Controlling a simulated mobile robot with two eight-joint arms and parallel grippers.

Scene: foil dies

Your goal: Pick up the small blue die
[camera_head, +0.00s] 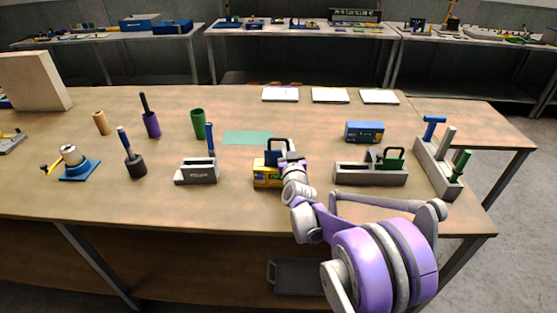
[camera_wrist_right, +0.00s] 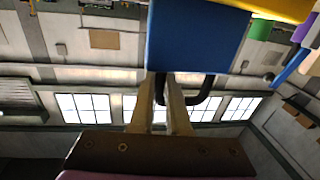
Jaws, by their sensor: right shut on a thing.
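The small blue die (camera_head: 270,157) has a dark loop handle and shows at the middle of the table, just above a yellow box (camera_head: 267,180). My right gripper (camera_head: 291,157) is at the die's right side, partly covering it. In the right wrist view, the blue die (camera_wrist_right: 195,38) fills the top centre, and its black handle (camera_wrist_right: 207,95) meets the fingers. My right gripper (camera_wrist_right: 160,88) is shut on this handle. I cannot tell whether the die touches the yellow box, which shows at the upper right (camera_wrist_right: 285,9). My left gripper is not in view.
A grey holder (camera_head: 370,177) with a green die (camera_head: 393,160) stands to the right, with a blue box (camera_head: 363,131) behind it. A grey block (camera_head: 197,176) stands left. A green mat (camera_head: 247,138) lies behind. White plates (camera_head: 330,96) line the back edge.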

